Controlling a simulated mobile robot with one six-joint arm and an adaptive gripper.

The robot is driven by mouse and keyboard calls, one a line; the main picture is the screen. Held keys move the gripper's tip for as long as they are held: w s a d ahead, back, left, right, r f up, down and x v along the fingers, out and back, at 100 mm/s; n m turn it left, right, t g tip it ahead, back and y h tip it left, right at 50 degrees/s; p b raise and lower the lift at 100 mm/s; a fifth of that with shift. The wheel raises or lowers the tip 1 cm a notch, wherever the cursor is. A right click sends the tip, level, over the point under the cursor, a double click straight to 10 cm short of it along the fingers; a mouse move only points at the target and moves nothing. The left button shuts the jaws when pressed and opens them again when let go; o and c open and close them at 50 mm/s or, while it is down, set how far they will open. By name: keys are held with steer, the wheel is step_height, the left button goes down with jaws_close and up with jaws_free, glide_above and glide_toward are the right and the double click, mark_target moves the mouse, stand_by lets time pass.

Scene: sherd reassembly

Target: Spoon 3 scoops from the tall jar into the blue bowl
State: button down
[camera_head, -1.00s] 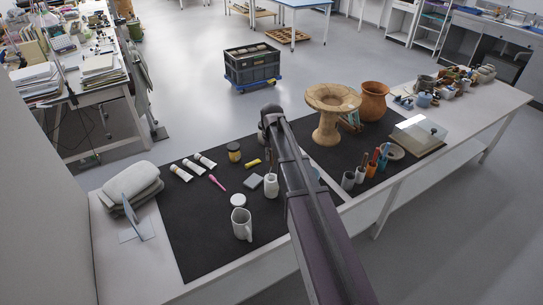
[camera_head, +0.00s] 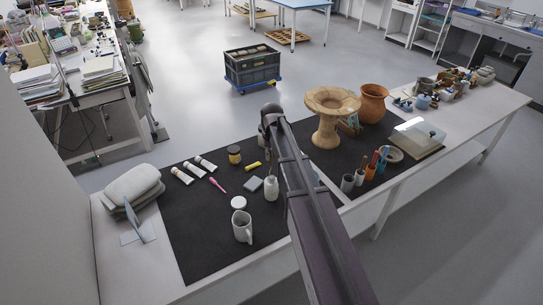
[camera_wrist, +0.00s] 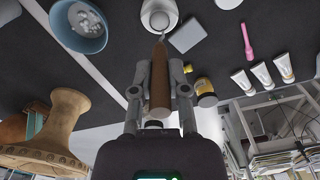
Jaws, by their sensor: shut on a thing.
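My gripper (camera_wrist: 159,78) is shut on the brown handle of the spoon (camera_wrist: 160,92) in the wrist view. The handle's thin end points at the mouth of the tall white jar (camera_wrist: 159,8); the spoon's bowl end is not visible, and I cannot tell whether it is inside the jar. The jar stands upright on the dark mat in the head view (camera_head: 271,189). The blue bowl (camera_wrist: 92,46) is at the upper left of the wrist view and holds several white lumps. In the head view my arm hides the gripper and most of the bowl.
Near the jar on the mat (camera_head: 200,235) lie a grey block (camera_wrist: 187,36), a pink tool (camera_wrist: 247,42), white tubes (camera_wrist: 263,75) and a yellow-labelled jar (camera_wrist: 204,87). A clay pedestal vessel (camera_head: 329,125) stands to the right.

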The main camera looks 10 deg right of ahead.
steer(key=shift+r+p, duration=3.15)
steer(key=shift+r, duration=0.2)
steer(key=shift+r+p, duration=1.75)
steer(key=shift+f, duration=0.1)
